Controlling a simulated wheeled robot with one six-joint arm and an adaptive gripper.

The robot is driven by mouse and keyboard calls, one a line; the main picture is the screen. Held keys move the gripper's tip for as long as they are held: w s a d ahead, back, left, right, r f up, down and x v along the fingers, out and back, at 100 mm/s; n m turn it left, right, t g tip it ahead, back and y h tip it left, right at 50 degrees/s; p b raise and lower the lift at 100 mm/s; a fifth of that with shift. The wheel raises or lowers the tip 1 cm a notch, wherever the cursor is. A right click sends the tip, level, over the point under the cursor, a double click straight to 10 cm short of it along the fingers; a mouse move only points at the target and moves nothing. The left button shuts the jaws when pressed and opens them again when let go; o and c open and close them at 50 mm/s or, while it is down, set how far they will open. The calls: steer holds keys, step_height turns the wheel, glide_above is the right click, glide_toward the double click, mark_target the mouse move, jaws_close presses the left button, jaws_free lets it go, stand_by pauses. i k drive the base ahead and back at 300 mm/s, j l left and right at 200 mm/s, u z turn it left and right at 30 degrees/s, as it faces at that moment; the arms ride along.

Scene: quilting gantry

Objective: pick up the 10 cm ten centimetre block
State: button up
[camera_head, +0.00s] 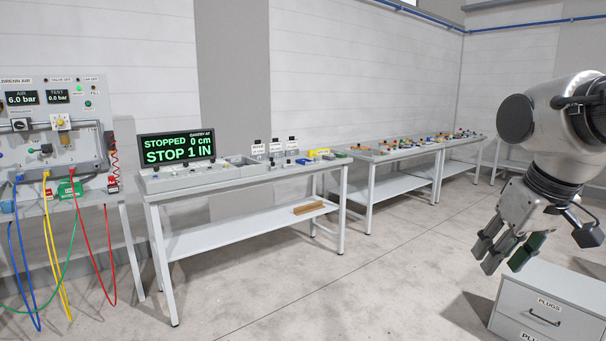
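My gripper (510,253) hangs at the right, pointing down, above the floor and beside a grey drawer cabinet. Its fingers are spread with a gap between them, and I see nothing held; a dark green patch shows on the right finger. It is well away from the workbench (238,182). Several small parts lie on that bench, and three small white label cards (275,147) stand at its back. Their print is too small to read. I cannot tell which thing, if any, is the 10 cm block. A yellow piece (319,154) lies toward the bench's right end.
A display (177,148) on the bench reads "STOPPED 0 cm, STOP 1 IN". A wooden bar (308,208) lies on the lower shelf. More benches (395,155) stand behind. An air panel (55,120) with hanging hoses is left. The middle floor is clear.

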mark_target(289, 164)
steer(key=i, duration=3.8)
steer(key=i+u, duration=0.25)
steer(key=i+l+u, duration=0.2)
steer(key=i, duration=0.2)
